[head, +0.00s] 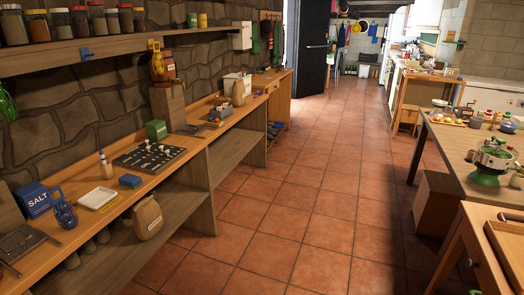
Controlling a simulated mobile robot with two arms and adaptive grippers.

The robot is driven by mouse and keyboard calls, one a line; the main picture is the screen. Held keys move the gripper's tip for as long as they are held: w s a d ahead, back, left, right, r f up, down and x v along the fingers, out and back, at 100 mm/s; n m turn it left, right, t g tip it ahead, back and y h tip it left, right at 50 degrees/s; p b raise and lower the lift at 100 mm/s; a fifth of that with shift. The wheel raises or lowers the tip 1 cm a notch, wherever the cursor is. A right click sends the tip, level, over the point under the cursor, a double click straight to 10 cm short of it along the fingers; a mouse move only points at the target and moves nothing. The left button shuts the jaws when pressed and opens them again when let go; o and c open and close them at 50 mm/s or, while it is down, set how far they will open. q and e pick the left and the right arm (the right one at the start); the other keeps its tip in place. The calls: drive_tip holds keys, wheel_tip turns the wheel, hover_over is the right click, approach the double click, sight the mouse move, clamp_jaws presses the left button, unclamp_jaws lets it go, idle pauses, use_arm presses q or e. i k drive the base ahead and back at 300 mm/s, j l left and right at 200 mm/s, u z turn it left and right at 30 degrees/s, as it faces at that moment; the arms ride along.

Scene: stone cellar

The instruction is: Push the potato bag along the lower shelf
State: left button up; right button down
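A tan, rounded bag (148,218), which looks like the potato bag, stands upright on the lower shelf (178,213) of the long wooden counter at the left. It is near the shelf's front edge, below the countertop. No label can be read on it. Neither of my grippers is in view.
Dark cylindrical bottles (88,248) lie on the lower shelf left of the bag. An upright wooden divider (199,190) stands to its right. The tiled floor (270,215) in front is clear.

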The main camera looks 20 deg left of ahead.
sight(147, 215)
drive_tip(key=i+u, duration=0.45)
drive_tip(key=i+l+u, duration=0.15)
drive_tip(key=i+u, duration=0.15)
drive_tip(key=u, duration=0.15)
drive_tip(key=i+l+u, duration=0.65)
drive_tip(key=u, duration=0.2)
